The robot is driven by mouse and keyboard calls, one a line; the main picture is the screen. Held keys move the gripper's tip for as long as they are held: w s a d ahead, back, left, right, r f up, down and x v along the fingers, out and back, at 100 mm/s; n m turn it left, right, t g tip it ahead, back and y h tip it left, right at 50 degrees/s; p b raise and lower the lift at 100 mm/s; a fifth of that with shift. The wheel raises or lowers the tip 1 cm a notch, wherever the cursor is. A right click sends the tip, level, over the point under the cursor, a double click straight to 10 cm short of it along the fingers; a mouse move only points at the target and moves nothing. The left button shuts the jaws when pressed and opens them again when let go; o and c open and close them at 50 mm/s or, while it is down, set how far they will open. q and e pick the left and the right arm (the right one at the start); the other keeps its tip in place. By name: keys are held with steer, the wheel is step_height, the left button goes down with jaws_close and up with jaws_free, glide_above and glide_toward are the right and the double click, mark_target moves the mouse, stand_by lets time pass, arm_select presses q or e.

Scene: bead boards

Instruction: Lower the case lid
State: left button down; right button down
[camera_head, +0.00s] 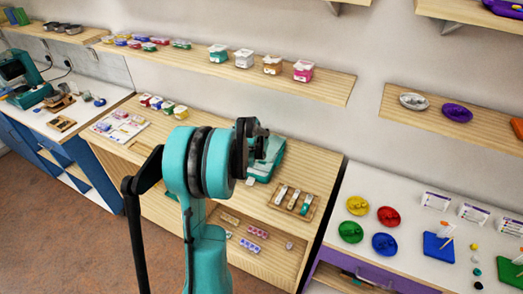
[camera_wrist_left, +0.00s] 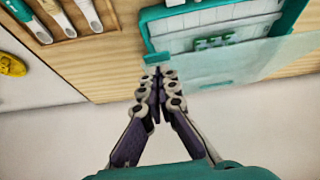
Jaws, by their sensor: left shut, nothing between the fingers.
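The teal case (camera_head: 272,160) stands on the wooden counter, partly hidden behind my left gripper (camera_head: 257,143). In the left wrist view the case (camera_wrist_left: 149,28) shows a teal rim, a pale inside with dividers and a green piece in it. Its see-through lid (camera_wrist_left: 245,66) stands raised along the wall side; its exact angle is hard to tell. In that view my left gripper (camera_wrist_left: 158,82) is shut and empty, with its fingertips by the case's corner near the lid edge. I cannot tell whether they touch it. My right gripper is not in view.
A wooden tray with several tools (camera_head: 294,201) lies right of the case. Small colored boxes (camera_head: 162,105) sit to the left on the counter. A shelf (camera_head: 190,62) with containers runs above, and a white table (camera_head: 400,190) with colored dishes stands to the right.

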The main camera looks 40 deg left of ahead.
arm_select(q)
steer(key=shift+f, duration=0.2)
steer(key=s+f+b, duration=0.1)
steer(key=f+b, duration=0.2)
steer(key=f+t+b, duration=0.1)
steer(key=f+b, duration=0.2)
steer(key=s+d+f+t+b, duration=0.1)
steer(key=f+b, duration=0.3)
steer(key=shift+s+y, duration=0.3)
steer(key=shift+y, duration=0.1)
steer(key=shift+s, duration=0.15)
